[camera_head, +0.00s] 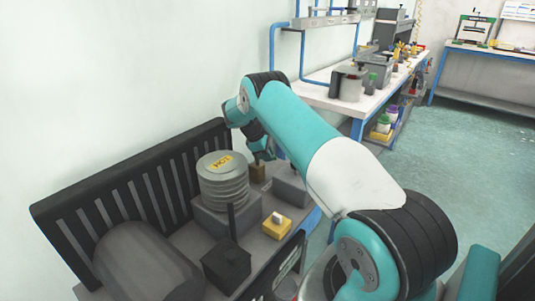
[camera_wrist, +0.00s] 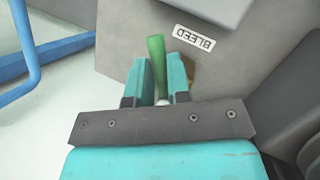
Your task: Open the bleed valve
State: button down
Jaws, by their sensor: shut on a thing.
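The bleed valve shows in the wrist view as a green handle (camera_wrist: 157,60), beside a white label reading BLEED (camera_wrist: 194,38) on a grey surface. My gripper (camera_wrist: 160,75) has its two teal fingers on either side of the green handle and is shut on it. A small brown part, partly hidden, shows behind the right finger. In the head view my gripper (camera_head: 259,160) is at the far side of the machine, near a small brown block (camera_head: 257,173); the green handle cannot be made out there.
A ribbed cylinder marked HOT (camera_head: 222,180) stands on a grey block close to my gripper's left. A grey box (camera_head: 290,186) and a yellow block (camera_head: 276,226) are nearby. A black slatted guard (camera_head: 140,190) runs behind. A workbench (camera_head: 340,103) stands beyond.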

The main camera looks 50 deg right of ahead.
jog(key=shift+r, duration=0.1)
dwell(0.3)
jog(key=c, duration=1.1)
grip_release()
jog(key=v, duration=0.7)
jog(key=shift+w+a+r, duration=0.1)
jog(key=shift+r, duration=0.1)
